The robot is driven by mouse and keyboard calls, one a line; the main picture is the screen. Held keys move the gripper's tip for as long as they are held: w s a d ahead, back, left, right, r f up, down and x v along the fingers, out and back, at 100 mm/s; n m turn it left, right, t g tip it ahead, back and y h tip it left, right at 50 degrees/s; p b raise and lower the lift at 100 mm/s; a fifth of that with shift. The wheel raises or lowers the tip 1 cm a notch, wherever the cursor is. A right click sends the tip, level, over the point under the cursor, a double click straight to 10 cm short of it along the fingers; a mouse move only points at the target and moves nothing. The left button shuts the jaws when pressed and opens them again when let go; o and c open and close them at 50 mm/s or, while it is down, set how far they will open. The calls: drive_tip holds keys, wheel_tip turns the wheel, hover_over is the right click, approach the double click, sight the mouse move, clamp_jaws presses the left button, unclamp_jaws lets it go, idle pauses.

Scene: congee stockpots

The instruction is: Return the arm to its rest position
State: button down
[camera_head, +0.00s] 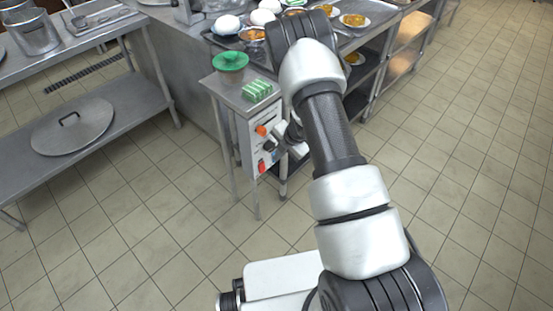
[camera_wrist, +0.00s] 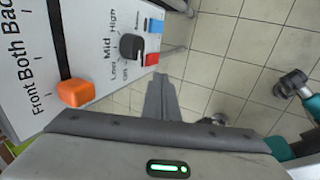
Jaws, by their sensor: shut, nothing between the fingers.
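My gripper (camera_wrist: 161,98) shows in the wrist view with its fingers together and nothing between them. It points past the white control panel (camera_wrist: 100,22), near the panel's lower right edge. The panel carries an orange knob (camera_wrist: 75,93), a black dial (camera_wrist: 131,47), a red switch (camera_wrist: 151,60) and a blue switch (camera_wrist: 155,26). I cannot tell whether the fingers touch the panel. In the head view my arm reaches up and forward, bent at the elbow, and its end is partly hidden beside the panel (camera_head: 263,150).
The panel is on a small steel stand (camera_head: 225,90) bearing a green dish (camera_head: 230,61) and green-white packets (camera_head: 257,91). Behind is a counter with bowls and plates of food (camera_head: 354,20). A steel bench with a large lid (camera_head: 72,128) stands left. Tiled floor (camera_head: 450,190) is clear right.

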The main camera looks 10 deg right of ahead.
drive_tip(key=shift+s+r, duration=0.15)
drive_tip(key=shift+r, duration=0.4)
drive_tip(key=shift+d, duration=0.1)
drive_tip(key=w+d+r+m+t+h, duration=0.15)
drive_tip(key=r+m, duration=0.25)
drive_tip(key=r, duration=0.6)
drive_tip(key=d+r+m+t+h, duration=0.2)
drive_tip(key=d+r+m, duration=0.1)
drive_tip(key=r, duration=0.7)
drive_tip(key=w+d+r+m+t+h, duration=0.1)
drive_tip(key=d+r+m, duration=0.25)
drive_tip(key=r, duration=0.65)
drive_tip(key=s+r+m+h, duration=0.1)
drive_tip(key=s+r+m, duration=0.8)
drive_tip(key=s+r, duration=0.4)
drive_tip(key=s+a+m+g+y, duration=0.1)
drive_tip(key=s+a+m, duration=0.25)
drive_tip(key=s, duration=0.75)
drive_tip(key=s+a+m+g+y, duration=0.2)
drive_tip(key=s+a, duration=0.3)
drive_tip(key=s, duration=0.6)
wheel_tip(320, 180, up, 20)
drive_tip(key=p, duration=1.9)
drive_tip(key=shift+f, duration=0.15)
